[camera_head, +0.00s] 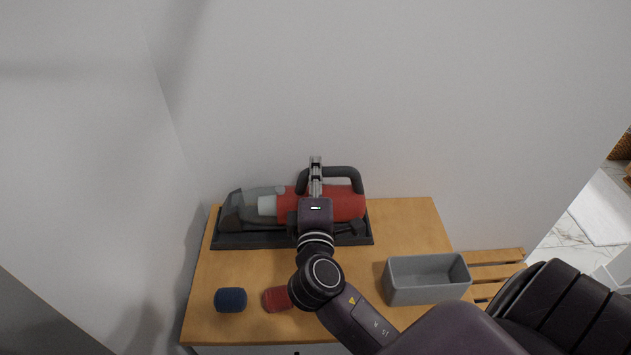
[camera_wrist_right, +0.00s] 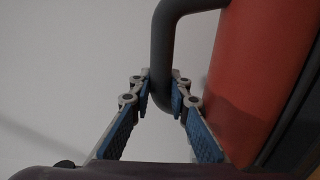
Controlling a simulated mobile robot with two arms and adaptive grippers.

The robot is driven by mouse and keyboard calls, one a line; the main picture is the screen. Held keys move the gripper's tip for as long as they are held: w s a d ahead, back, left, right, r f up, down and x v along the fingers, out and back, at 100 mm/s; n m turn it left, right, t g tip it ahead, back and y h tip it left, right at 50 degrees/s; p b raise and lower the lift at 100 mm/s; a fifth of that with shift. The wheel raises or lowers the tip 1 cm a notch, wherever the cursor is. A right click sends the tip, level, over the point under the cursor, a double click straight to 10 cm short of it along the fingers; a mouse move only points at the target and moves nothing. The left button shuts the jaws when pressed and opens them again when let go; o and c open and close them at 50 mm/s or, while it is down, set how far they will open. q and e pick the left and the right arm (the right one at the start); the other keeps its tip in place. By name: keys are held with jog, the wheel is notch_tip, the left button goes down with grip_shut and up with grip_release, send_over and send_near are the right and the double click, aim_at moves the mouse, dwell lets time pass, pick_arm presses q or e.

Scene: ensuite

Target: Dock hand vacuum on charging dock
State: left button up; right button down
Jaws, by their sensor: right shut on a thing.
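The red and grey hand vacuum (camera_head: 345,205) lies lengthwise over the black charging dock (camera_head: 262,240) at the back of the wooden table, its clear nozzle end to the left. Whether it is fully seated is hard to tell, since my arm covers the middle. My right gripper (camera_head: 315,165) is at the vacuum's dark top handle (camera_head: 348,173). In the right wrist view its fingers (camera_wrist_right: 162,92) are closed around the dark handle (camera_wrist_right: 165,50), with the red body (camera_wrist_right: 260,75) to the right. My left gripper is not in view.
A grey open bin (camera_head: 428,296) stands at the table's right side. A dark blue item (camera_head: 230,299) and a red item (camera_head: 277,299) lie near the front edge of the wooden table (camera_head: 420,225). Walls stand close behind and to the left. A slatted wooden surface (camera_head: 497,256) is to the right.

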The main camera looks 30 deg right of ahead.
notch_tip(320, 180, down, 2)
jog(key=shift+f, duration=0.1)
jog(key=shift+f, duration=0.15)
jog(key=c, duration=1.8)
grip_release()
jog(key=shift+f, duration=0.1)
